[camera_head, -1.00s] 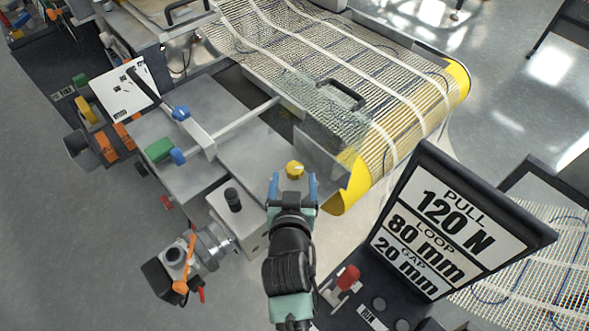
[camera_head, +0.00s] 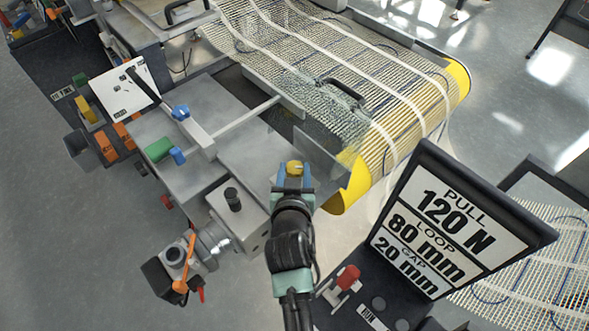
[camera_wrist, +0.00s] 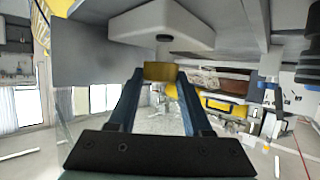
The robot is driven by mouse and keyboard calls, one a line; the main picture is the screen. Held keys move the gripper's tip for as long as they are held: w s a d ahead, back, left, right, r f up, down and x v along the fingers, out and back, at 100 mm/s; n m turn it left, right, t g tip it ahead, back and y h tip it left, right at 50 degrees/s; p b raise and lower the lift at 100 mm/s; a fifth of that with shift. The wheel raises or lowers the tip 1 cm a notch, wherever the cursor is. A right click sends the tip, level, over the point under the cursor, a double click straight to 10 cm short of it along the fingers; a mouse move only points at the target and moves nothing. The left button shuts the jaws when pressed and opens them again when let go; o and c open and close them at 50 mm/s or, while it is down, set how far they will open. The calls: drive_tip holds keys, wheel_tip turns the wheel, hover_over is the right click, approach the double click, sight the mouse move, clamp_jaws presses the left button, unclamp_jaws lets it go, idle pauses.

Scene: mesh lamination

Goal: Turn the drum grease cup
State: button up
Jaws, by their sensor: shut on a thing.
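The drum grease cup is a small yellow round cap (camera_head: 294,168) at the front right corner of the grey machine plate. My gripper (camera_head: 293,178) is right at it, with its two blue fingers on either side of the cap. My gripper (camera_wrist: 160,78) is shut on the cup. The cup's lower part is partly hidden by my gripper in the head view.
A mesh belt (camera_head: 340,75) with a yellow-edged roller (camera_head: 350,190) runs just right of the cup. A sign panel (camera_head: 450,225) stands to the right. A metal valve with an orange lever (camera_head: 185,262) and a black knob (camera_head: 232,195) lie to the left.

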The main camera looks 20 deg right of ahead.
clamp_jaws()
drive_tip(key=shift+a+f+h+b, duration=0.15)
drive_tip(key=shift+h+b, duration=0.15)
drive_tip(key=shift+b, duration=0.45)
drive_tip(key=m+g+h+b, duration=0.1)
drive_tip(key=b, duration=0.2)
drive_tip(key=shift+w+a+f+m, duration=0.1)
drive_tip(key=shift+f+m, duration=0.05)
drive_tip(key=shift+m, duration=0.25)
drive_tip(key=m+g+h+b, duration=0.1)
drive_tip(key=b, duration=0.1)
drive_tip(key=m+g+h+b, duration=0.1)
drive_tip(key=m+h+b, duration=0.1)
drive_tip(key=b, duration=0.1)
drive_tip(key=shift+w+a+g, duration=0.15)
drive_tip(key=shift+w+g, duration=0.05)
drive_tip(key=shift+g, duration=0.1)
drive_tip(key=m+g+b, duration=0.1)
drive_tip(key=m+g+h+b, duration=0.2)
drive_tip(key=m+b, duration=0.1)
drive_tip(key=shift+w+r+g, duration=0.1)
drive_tip(key=shift+r+g, duration=0.15)
drive_tip(key=shift+g, duration=0.15)
